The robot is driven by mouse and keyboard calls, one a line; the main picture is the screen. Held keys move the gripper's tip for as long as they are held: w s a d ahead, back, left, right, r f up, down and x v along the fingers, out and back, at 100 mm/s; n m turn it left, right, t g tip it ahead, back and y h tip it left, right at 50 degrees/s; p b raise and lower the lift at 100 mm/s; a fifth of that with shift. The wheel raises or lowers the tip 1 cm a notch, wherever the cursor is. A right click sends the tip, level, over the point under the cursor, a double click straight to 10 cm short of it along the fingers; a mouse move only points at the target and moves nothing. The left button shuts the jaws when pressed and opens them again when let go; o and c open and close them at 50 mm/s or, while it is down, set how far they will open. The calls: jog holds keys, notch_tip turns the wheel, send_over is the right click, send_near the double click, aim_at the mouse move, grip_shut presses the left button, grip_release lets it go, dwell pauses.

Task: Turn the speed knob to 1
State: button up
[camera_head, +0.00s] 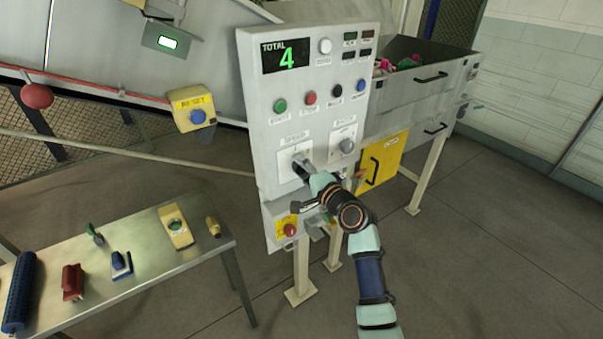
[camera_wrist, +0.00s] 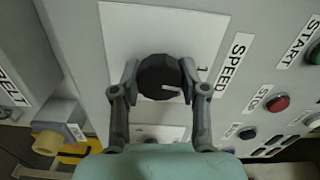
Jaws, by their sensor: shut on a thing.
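The speed knob (camera_wrist: 160,72) is a black round knob on a white plate (camera_wrist: 125,25), beside the label SPEED (camera_wrist: 234,64). A white pointer line on its face points right in the wrist view, slightly downward. A printed 1 (camera_wrist: 201,70) stands just right of the knob, slightly above the line's direction; other scale marks are hidden or unclear. My gripper (camera_wrist: 160,80) is shut on the knob, one finger on each side. In the head view my gripper (camera_head: 302,168) is at the panel's left dial and hides most of the knob.
The control panel (camera_head: 260,130) carries a second knob (camera_head: 347,146), a green start button (camera_head: 280,105), a red stop button (camera_wrist: 279,102) and a display (camera_head: 286,55) reading 4. A yellow box with a blue button (camera_head: 197,116) is left; a metal table (camera_head: 150,265) with tools stands lower left.

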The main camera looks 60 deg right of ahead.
jog(key=shift+n+b, duration=0.35)
jog(key=shift+n, duration=0.25)
jog(key=o, duration=1.1)
jog(key=shift+o, duration=0.2)
jog(key=shift+s, duration=0.15)
jog(key=v, duration=1.1)
jog(key=shift+s+a, duration=0.2)
jog(key=shift+s, duration=0.15)
